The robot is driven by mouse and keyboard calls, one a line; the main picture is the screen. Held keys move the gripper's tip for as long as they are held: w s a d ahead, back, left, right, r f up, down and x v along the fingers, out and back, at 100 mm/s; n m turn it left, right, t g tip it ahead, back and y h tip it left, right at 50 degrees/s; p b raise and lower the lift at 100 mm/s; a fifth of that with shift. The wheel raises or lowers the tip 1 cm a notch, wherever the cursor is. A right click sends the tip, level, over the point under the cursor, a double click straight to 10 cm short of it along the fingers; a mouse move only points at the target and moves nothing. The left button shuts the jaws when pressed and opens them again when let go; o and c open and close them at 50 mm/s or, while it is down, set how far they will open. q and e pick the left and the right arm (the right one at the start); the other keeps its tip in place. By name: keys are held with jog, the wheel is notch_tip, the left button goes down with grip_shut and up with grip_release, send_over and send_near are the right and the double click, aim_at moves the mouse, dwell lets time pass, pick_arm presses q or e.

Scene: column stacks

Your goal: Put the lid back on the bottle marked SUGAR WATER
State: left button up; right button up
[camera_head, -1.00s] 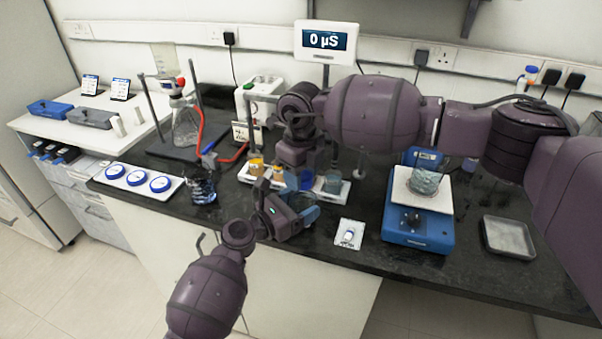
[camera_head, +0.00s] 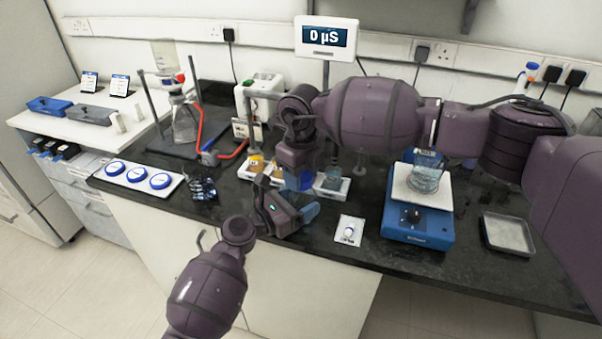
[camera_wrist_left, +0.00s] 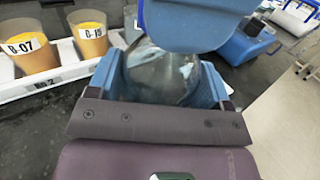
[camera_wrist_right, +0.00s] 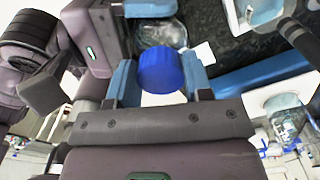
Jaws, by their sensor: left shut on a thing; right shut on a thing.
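A clear glass bottle (camera_wrist_left: 160,78) sits between the blue fingers of my left gripper (camera_head: 304,212), above the front of the bench. Its label cannot be read. My right gripper (camera_wrist_right: 160,85) is shut on a blue lid (camera_wrist_right: 160,72), seen between its fingertips in the right wrist view. Clear glass (camera_wrist_right: 160,32) shows just behind the lid there.
Beakers with orange liquid (camera_wrist_left: 92,38) stand on white trays behind the grippers. A blue stirrer (camera_head: 417,222) carries a glass beaker (camera_head: 425,172) at right. A white plate with blue-rimmed discs (camera_head: 137,177) lies at left. A small white pad (camera_head: 349,230) lies on the front bench.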

jog(key=m, duration=0.3)
jog(key=shift+m, duration=0.4)
jog(key=m, duration=0.4)
jog(key=shift+w+d, duration=0.1)
jog(key=shift+d, duration=0.05)
jog(key=m, duration=0.7)
jog(key=shift+d, duration=0.1)
jog(key=m, duration=1.1)
jog(key=shift+s+d, duration=0.1)
jog(key=shift+s, duration=0.1)
jog(key=m, duration=0.3)
jog(key=shift+m, duration=0.4)
jog(key=o, duration=0.9)
